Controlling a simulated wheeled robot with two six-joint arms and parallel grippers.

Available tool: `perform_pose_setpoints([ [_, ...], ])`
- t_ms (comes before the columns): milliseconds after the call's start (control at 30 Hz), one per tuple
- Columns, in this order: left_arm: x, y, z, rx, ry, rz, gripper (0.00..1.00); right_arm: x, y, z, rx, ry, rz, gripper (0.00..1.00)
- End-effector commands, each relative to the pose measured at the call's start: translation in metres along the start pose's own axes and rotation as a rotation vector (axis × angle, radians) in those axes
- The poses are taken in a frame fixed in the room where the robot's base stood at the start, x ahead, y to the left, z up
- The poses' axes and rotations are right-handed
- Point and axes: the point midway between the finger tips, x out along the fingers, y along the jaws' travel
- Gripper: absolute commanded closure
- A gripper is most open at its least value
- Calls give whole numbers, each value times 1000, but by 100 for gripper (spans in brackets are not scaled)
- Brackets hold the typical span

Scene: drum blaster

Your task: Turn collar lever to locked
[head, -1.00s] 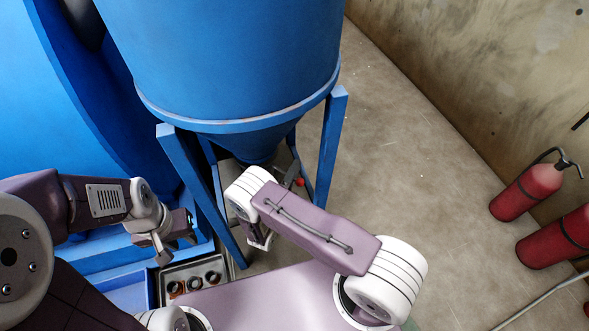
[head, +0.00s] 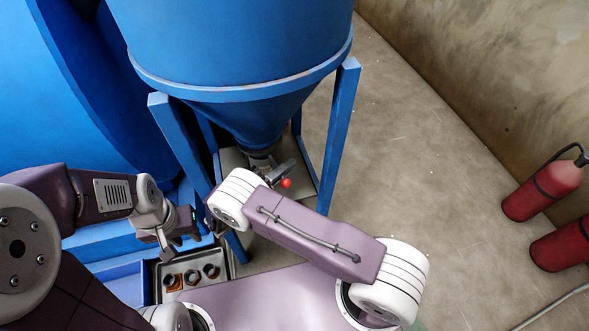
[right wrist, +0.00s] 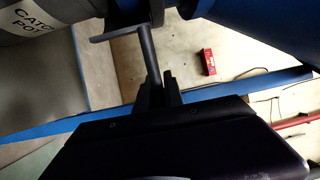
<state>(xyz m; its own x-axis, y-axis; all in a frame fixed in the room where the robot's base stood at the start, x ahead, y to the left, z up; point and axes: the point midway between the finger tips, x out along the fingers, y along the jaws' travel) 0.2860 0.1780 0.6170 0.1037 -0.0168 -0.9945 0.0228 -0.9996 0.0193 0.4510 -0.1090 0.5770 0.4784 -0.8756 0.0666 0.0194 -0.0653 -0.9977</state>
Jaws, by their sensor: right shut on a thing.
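The collar (head: 262,163) sits under the blue hopper's cone in the head view. A grey lever with a red knob (head: 286,183) shows beside it, just past my right wrist. In the right wrist view, my right gripper (right wrist: 160,88) is shut on a dark grey rod, which looks like the collar lever (right wrist: 149,55). The rod rises from between the fingers to a grey plate. My right fingers are hidden behind the wrist in the head view. My left gripper (head: 183,235) is open and empty, above a tray at the lower left.
The blue hopper (head: 235,45) stands on blue legs (head: 340,135) around the collar. A metal tray (head: 236,262) holds several round parts. A "CATCH POT" label (right wrist: 36,20) shows in the right wrist view.

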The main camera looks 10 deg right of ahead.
Motion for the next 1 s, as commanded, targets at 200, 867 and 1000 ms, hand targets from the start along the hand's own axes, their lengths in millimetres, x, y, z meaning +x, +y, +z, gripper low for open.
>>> perform_pose_setpoints([
  [200, 1, 0, 0, 0, 1, 0, 68, -3, 0, 0, -4, 11, 5, 100],
  [867, -10, 0, -1, 0, 1, 0, 68, -1, -18, 0, -1, 10, 4, 66],
  [1000, -26, 0, -3, 0, 0, 0, 68, 0, -48, 0, -1, 10, 3, 66],
])
